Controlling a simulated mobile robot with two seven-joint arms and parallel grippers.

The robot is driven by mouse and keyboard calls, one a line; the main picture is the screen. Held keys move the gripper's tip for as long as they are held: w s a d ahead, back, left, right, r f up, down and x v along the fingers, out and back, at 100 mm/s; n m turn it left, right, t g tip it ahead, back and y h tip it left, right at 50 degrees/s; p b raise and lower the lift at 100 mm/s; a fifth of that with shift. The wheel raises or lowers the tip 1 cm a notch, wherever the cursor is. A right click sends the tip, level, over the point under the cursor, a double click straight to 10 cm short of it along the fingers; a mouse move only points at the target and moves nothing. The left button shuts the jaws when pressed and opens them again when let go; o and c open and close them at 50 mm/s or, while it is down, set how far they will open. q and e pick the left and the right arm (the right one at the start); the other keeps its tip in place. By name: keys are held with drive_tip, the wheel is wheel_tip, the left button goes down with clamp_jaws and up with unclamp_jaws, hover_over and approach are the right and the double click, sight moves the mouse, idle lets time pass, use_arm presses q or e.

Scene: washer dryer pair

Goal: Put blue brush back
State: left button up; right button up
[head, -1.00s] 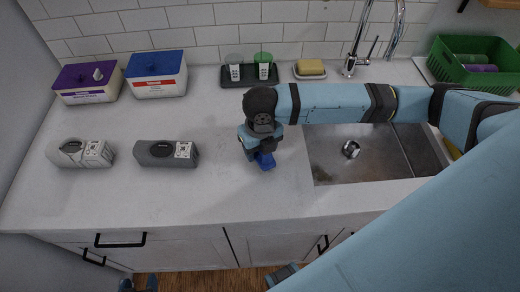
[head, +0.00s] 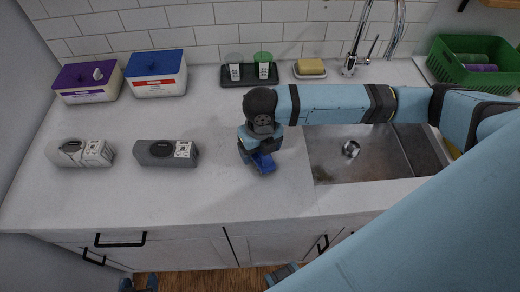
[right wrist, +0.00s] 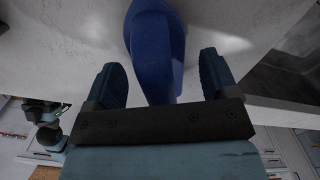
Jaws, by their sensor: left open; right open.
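The blue brush (head: 263,163) is at the front of the counter, left of the sink, mostly hidden under my right gripper (head: 259,157) in the head view. In the right wrist view, the blue brush (right wrist: 157,50) runs between the two spread fingers of my right gripper (right wrist: 162,80). Gaps show between the brush and both fingers, so they surround it without gripping it. I cannot tell whether the brush rests fully on the counter. My left gripper (head: 138,284) is open and empty at the bottom edge of the head view, in front of the cabinets.
The sink (head: 365,155) lies right of the brush. Two grey devices (head: 80,153) (head: 167,153) lie to the left. Lidded boxes (head: 88,83) (head: 156,74), a dark tray (head: 249,80) with two cups, a yellow sponge (head: 310,67) and a green basket (head: 470,70) stand behind.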

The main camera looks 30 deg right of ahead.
drive_tip(key=r, duration=1.1)
drive_tip(key=shift+s+r, duration=0.1)
drive_tip(key=shift+s, duration=0.1)
